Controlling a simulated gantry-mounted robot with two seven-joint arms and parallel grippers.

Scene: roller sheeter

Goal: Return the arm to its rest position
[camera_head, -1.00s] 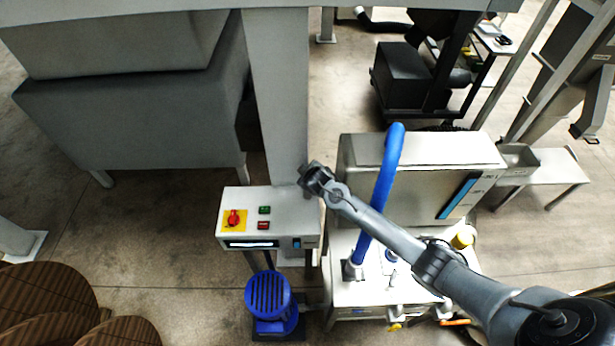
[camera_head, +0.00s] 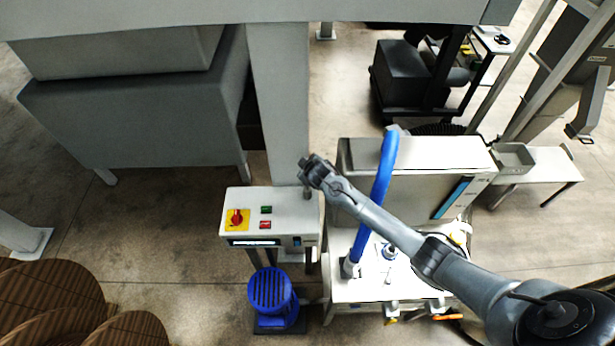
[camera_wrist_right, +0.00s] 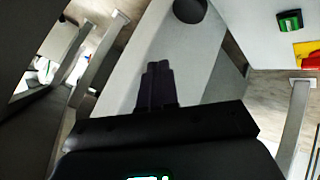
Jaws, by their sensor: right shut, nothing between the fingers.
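My right arm comes in from the lower right in the head view and reaches up and left past the blue hose. Its gripper (camera_head: 307,187) is beside the right end of the control box (camera_head: 275,202), in front of the grey column (camera_head: 280,110). In the right wrist view the two dark fingers (camera_wrist_right: 155,75) are together with nothing between them. They point toward a pale grey surface. The box carries a red rotary switch on a yellow plate (camera_head: 237,219), a green button (camera_head: 266,210) and a red button (camera_head: 265,225). My left gripper is not seen.
A blue hose (camera_head: 378,190) arches up close beside my right forearm. A white machine (camera_head: 420,160) stands under that arm. A blue motor (camera_head: 272,291) is below the control box, and brown round stacks (camera_head: 45,292) are at lower left. Floor left of the box is clear.

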